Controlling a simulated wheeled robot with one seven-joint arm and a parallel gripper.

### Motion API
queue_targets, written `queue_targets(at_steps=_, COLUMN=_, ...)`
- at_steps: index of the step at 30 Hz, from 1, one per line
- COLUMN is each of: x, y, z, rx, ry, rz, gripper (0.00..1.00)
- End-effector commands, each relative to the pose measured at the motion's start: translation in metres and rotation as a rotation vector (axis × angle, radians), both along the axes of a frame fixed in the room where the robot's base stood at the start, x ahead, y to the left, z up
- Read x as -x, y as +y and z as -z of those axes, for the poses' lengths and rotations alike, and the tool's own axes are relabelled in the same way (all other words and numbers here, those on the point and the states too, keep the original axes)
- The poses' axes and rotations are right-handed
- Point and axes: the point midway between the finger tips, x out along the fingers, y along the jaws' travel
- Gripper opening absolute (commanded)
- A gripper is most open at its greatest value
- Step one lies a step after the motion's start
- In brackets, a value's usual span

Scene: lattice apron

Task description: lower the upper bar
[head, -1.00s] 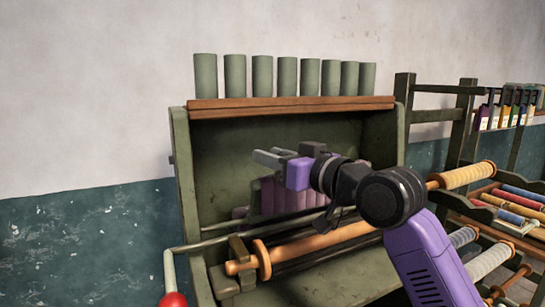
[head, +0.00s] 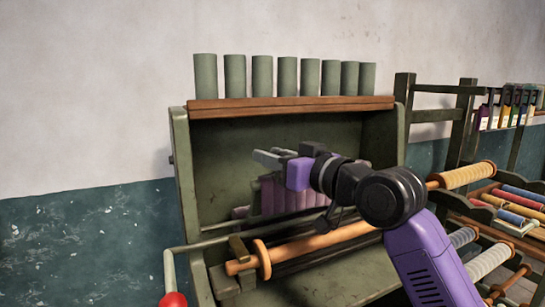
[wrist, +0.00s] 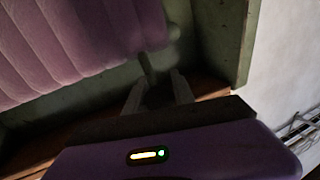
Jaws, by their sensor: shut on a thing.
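A brown wooden bar (head: 290,106) runs along the top front of the green cabinet (head: 181,180). I cannot tell whether this is the upper bar. My gripper (head: 268,157) is in front of the open cabinet, below the brown bar and above the purple pleated cloth (head: 285,196). In the wrist view, my gripper (wrist: 160,88) has its fingers on either side of a thin greenish rod-like piece (wrist: 147,66), shut on it. The purple cloth also fills the upper left there (wrist: 70,45). My gripper and forearm hide part of the cabinet's inside.
Several green cylinders (head: 263,76) stand in a row above the brown bar. An orange roller (head: 310,243) lies across the cabinet's lower front. A red knob (head: 173,300) is at lower left. A rack with spools (head: 468,175) stands close at right.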

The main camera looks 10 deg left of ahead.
Motion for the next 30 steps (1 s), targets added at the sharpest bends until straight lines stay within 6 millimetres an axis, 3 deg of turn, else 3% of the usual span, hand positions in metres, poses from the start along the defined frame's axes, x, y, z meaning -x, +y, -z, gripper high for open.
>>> queue_targets(at_steps=11, x=0.007, y=-0.005, z=0.009, rx=-0.030, ry=-0.042, rz=0.001, gripper=0.00)
queue_targets(at_steps=30, x=0.042, y=-0.029, z=0.033, rx=-0.196, ry=-0.289, rz=0.000, gripper=0.00)
